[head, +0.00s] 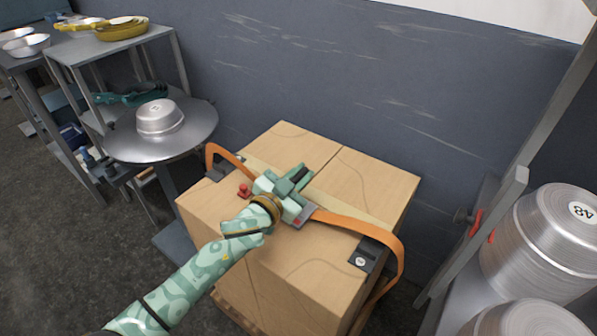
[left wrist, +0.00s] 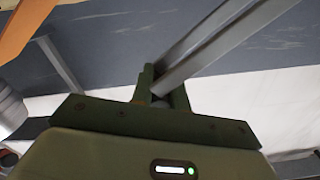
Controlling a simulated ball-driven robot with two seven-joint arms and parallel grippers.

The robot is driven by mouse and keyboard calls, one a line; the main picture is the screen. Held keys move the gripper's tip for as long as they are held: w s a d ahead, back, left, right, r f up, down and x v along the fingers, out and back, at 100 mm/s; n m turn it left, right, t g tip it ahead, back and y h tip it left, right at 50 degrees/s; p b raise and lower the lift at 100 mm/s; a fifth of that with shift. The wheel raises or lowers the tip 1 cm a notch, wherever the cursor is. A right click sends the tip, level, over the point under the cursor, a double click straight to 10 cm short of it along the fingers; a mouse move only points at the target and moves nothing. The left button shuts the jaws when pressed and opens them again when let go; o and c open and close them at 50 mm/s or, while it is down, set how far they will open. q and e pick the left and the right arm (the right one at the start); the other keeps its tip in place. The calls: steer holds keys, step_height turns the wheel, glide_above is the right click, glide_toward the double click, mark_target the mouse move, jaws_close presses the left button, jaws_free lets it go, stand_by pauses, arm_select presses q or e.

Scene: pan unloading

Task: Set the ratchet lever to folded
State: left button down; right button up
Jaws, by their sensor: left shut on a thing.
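An orange strap (head: 345,222) runs over the cardboard boxes (head: 370,185). The grey ratchet body (head: 303,214) sits on the strap on top of the boxes, partly hidden by my left gripper (head: 292,180). In the left wrist view, my left gripper (left wrist: 163,98) is shut on the grey metal ratchet lever (left wrist: 205,50), whose two bars slant up to the right. In the head view the gripper covers most of the lever, so its exact angle is hard to tell. My right gripper is out of view.
A small red knob (head: 244,190) is on the box left of my gripper. A round metal table (head: 200,125) with a pan (head: 160,117) stands at the left. Shelves with large metal pots (head: 545,240) are at the right. A wall is behind.

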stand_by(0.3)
arm_select(q)
steer(key=c, duration=1.4)
jaws_free()
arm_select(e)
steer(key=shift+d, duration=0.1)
arm_select(q)
steer(key=shift+o, duration=0.2)
